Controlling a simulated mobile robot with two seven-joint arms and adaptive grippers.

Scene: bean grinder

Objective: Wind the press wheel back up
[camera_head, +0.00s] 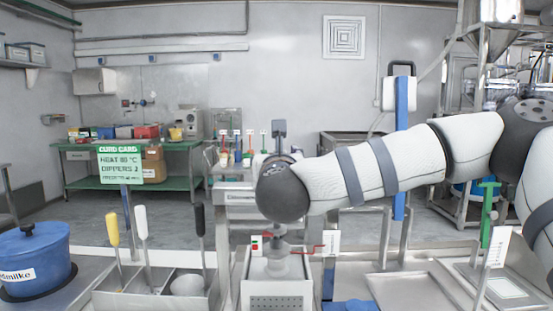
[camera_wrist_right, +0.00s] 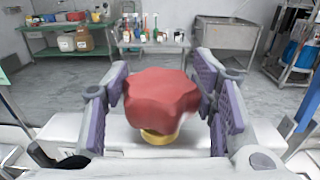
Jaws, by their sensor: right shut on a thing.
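The press wheel (camera_wrist_right: 160,92) is a red, lobed knob on a short yellow collar, in the middle of the right wrist view. My right gripper (camera_wrist_right: 162,84) has its purple-padded fingers on both sides of the wheel and is shut on it. In the head view my right arm reaches in from the right, and its dark wrist hides most of the gripper and wheel. Below it stands the pale press (camera_head: 277,291), with a perforated front and a small red-and-green button box (camera_head: 256,245). My left gripper is in neither view.
Left of the press, a steel bin (camera_head: 150,290) holds upright tools with yellow, white and black handles. A blue pot (camera_head: 33,255) stands at far left. A green sign (camera_head: 120,165) rises behind the bin. Steel trays (camera_head: 415,290) lie to the right.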

